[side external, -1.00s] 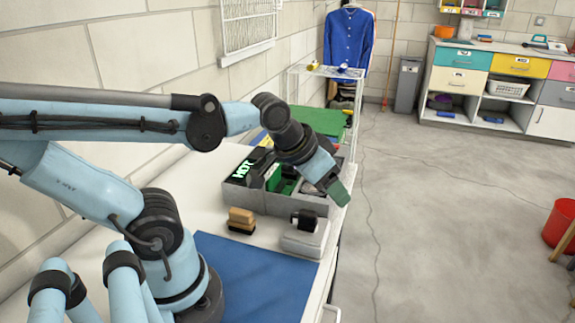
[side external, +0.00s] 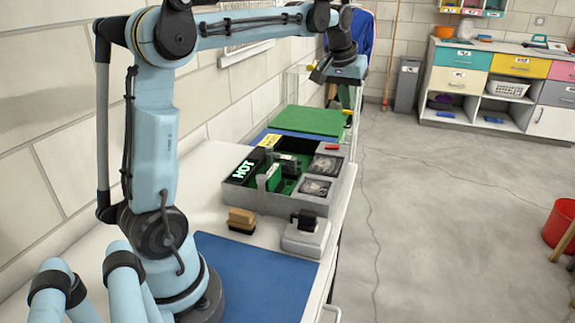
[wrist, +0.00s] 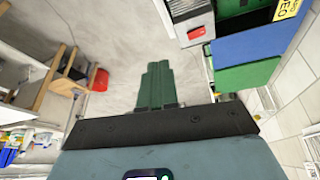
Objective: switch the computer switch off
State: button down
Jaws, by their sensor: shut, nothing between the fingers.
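The computer (side external: 262,203) is an open grey case on the white bench, with green boards, two dark fans and a black HOT label. A small red switch (side external: 333,147) sits on its far right end; it also shows in the wrist view (wrist: 197,33) at the top. I cannot tell which way the switch is set. My gripper (side external: 356,104) is raised beyond the far right end of the computer, apart from it. In the wrist view its green fingers (wrist: 157,85) are together and empty, left of and below the switch, with floor behind them.
Green (side external: 307,121) and blue mats lie behind the computer. A wire shelf stands beyond. A tan block (side external: 241,220) and a white box with a black top (side external: 306,236) stand in front. A blue mat (side external: 250,280) lies nearest. Open floor is right of the bench.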

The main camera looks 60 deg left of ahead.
jog(key=n+g, duration=0.1)
jog(key=n, duration=0.1)
send_over(336, 146)
jog(key=s+d, duration=0.3)
jog(key=s, duration=0.1)
jog(key=f, duration=0.2)
jog(key=shift+w+a+n, duration=0.15)
jog(key=shift+a+n, duration=0.15)
jog(key=shift+a, duration=0.3)
jog(key=shift+f, duration=0.1)
jog(key=x, duration=1.2)
jog(key=shift+d+f, duration=0.3)
jog(key=shift+f, duration=0.7)
jog(key=shift+d, duration=0.1)
